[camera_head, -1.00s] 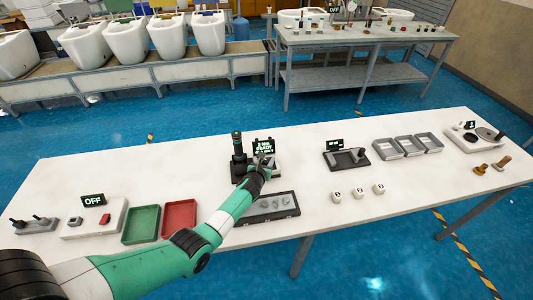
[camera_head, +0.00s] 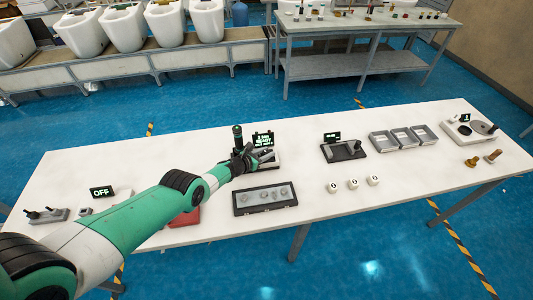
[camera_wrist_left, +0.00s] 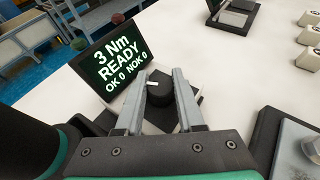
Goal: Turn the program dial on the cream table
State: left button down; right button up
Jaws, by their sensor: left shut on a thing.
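The program dial is a black round knob with a white mark (camera_wrist_left: 160,94), in front of a dark screen reading "3 Nm READY OK 0 NOK 0" (camera_wrist_left: 112,60). In the head view the screen (camera_head: 263,139) stands at the middle of the cream table (camera_head: 330,230). My left gripper (camera_wrist_left: 160,73) is shut on the dial, one grey finger on each side of it. In the head view the left gripper (camera_head: 256,158) is small and covers the dial. My right gripper is not in view.
A dark upright tool (camera_head: 238,138) stands just left of the screen. A dark tray with round parts (camera_head: 265,208) lies in front. My left arm crosses over a red tray (camera_head: 185,218). White blocks (camera_head: 353,184) and grey trays (camera_head: 404,150) sit to the right.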

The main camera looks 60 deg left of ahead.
pick_arm(q)
jog(key=shift+w+r, duration=0.1)
jog(key=shift+r, duration=0.1)
jog(key=c, duration=0.9)
grip_release()
jog(key=o, duration=0.4)
jog(key=shift+f, duration=0.15)
jog(key=shift+s, duration=0.2)
